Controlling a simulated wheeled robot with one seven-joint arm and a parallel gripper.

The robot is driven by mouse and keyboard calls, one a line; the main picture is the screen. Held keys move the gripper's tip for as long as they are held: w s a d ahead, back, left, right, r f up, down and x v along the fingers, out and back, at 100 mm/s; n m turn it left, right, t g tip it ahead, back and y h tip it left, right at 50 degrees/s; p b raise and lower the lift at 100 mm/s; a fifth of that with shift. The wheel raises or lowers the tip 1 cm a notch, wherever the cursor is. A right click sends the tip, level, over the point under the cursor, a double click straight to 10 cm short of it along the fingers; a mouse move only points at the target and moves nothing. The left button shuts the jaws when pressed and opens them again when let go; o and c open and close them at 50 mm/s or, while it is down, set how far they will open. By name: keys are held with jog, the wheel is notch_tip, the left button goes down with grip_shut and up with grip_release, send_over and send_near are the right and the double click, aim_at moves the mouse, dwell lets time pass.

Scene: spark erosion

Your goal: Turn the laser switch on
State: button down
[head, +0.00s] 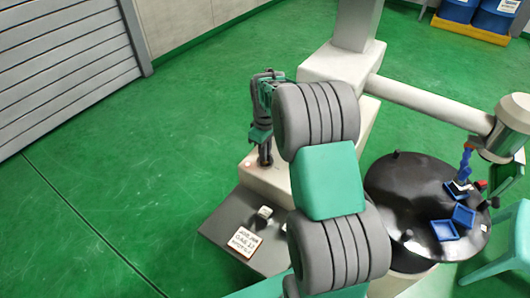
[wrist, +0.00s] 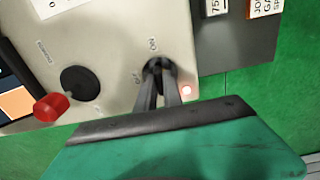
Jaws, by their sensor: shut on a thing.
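The laser switch (wrist: 153,66) is a dark round knob on the cream control panel, with ON and OFF lettering beside it in the wrist view. My gripper (wrist: 157,80) is shut on it; the fingers hide most of the knob, so its exact angle is hard to tell. In the head view my gripper (head: 265,160) points down onto the cream machine top, and the switch is hidden there.
A second black knob (wrist: 80,82) and a red button (wrist: 50,107) sit left of my gripper on the panel. A grey plate with labels (head: 238,232) lies beside the panel. A black round table (head: 395,200) with blue trays stands right. Green floor is open to the left.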

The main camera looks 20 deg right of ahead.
dwell(0.3)
jog(key=c, duration=1.5)
grip_release()
notch_tip(320, 180, up, 7)
jog(key=shift+r+b, duration=0.2)
jog(key=shift+b, duration=0.15)
jog(key=shift+r, duration=0.2)
